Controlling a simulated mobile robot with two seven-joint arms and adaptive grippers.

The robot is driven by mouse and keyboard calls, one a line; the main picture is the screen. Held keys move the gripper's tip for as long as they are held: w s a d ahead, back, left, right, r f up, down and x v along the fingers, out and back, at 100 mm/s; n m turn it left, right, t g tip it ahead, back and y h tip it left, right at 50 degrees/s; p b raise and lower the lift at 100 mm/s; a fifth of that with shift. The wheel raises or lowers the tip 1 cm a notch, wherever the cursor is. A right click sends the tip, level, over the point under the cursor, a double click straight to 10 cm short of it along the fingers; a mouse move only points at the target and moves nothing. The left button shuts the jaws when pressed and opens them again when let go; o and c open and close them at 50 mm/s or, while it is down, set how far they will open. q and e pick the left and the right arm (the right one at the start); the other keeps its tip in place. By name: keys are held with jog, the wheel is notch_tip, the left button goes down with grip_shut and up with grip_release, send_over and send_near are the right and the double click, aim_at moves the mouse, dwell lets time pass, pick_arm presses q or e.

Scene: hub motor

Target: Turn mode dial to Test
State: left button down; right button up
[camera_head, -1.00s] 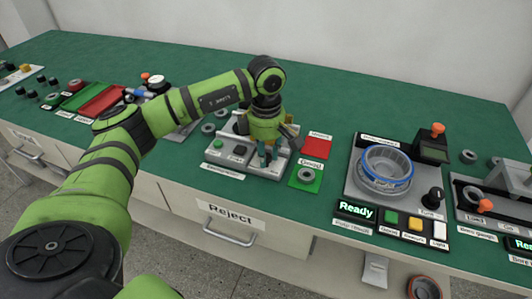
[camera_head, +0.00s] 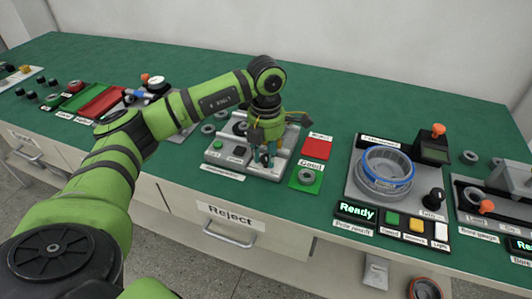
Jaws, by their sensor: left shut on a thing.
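The grey station (camera_head: 222,161) stands at the middle of the bench, with a green button (camera_head: 217,145) and a dark square button or display (camera_head: 237,151) on its front. My left gripper (camera_head: 265,160) points down over the right part of this station. Its fingers are shut on a small dark knob, which looks like the mode dial (camera_head: 266,157). The fingers cover most of the knob, and its pointer and mode markings cannot be read. My right gripper is not in view.
Right of the station lie a red pad (camera_head: 317,148) and a green pad (camera_head: 305,186) with a ring on it. Farther right is a grey fixture (camera_head: 357,185) with a blue-rimmed ring (camera_head: 387,170) and a "Ready" display (camera_head: 356,212). A "Reject" drawer (camera_head: 232,216) is below.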

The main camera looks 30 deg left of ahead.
aim_at(266, 158)
pick_arm(q)
jog(key=shift+n, duration=1.2)
jog(key=c, duration=0.9)
grip_release()
jog(key=shift+c, duration=0.2)
notch_tip(266, 158, up, 12)
